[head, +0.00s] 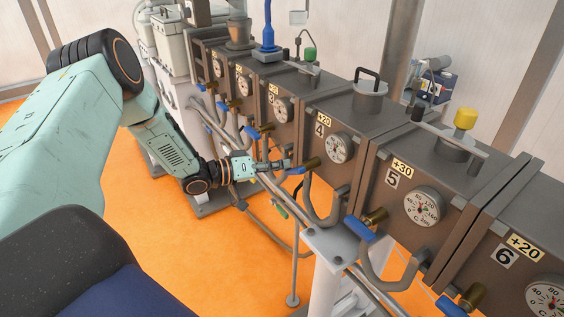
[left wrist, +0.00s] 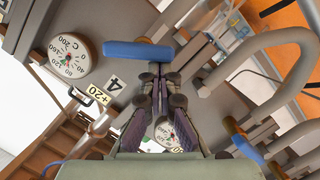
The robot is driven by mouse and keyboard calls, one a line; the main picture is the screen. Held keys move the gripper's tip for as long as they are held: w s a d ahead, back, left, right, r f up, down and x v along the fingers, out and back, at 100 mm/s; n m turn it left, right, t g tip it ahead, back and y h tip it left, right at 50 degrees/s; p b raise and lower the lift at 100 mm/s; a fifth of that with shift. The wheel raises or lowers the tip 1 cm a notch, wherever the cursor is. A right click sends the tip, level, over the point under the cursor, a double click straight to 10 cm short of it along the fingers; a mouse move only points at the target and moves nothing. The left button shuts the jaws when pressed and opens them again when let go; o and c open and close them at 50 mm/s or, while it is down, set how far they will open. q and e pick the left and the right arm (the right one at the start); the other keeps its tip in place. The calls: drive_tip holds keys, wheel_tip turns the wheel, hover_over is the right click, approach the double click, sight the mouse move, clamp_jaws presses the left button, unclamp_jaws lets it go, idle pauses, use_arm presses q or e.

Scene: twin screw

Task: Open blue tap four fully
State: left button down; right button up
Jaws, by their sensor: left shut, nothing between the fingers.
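Blue tap four (head: 296,171) is a blue lever on a brass valve (head: 313,162), below the gauge of the panel marked 4 (head: 319,130). In the left wrist view, the blue lever (left wrist: 138,52) lies across the picture just beyond the fingertips. My left gripper (head: 284,165) is shut and empty, with its tips right at the lever. It also shows in the left wrist view (left wrist: 157,72). I cannot tell whether the tips touch the lever. My right gripper is in neither view.
A curved grey pipe (head: 317,212) hangs below tap four. The blue tap of panel 5 (head: 359,228) and the blue tap of panel 3 (head: 250,132) are on either side. A grey support bracket (head: 334,244) stands below. Orange floor (head: 222,262) is open to the lower left.

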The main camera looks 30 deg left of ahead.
use_arm(q)
drive_tip(key=n+b, duration=0.1)
drive_tip(key=n, duration=0.1)
drive_tip(key=f+n+h+b, duration=0.1)
drive_tip(key=n, duration=0.1)
drive_tip(key=f+n+h+b, duration=0.1)
drive_tip(key=n, duration=0.2)
drive_tip(key=shift+s+d+f+t, duration=0.1)
drive_tip(key=shift+d+f+t, duration=0.2)
drive_tip(key=shift+t, duration=0.1)
idle(0.6)
drive_tip(key=v, duration=1.2)
idle(0.3)
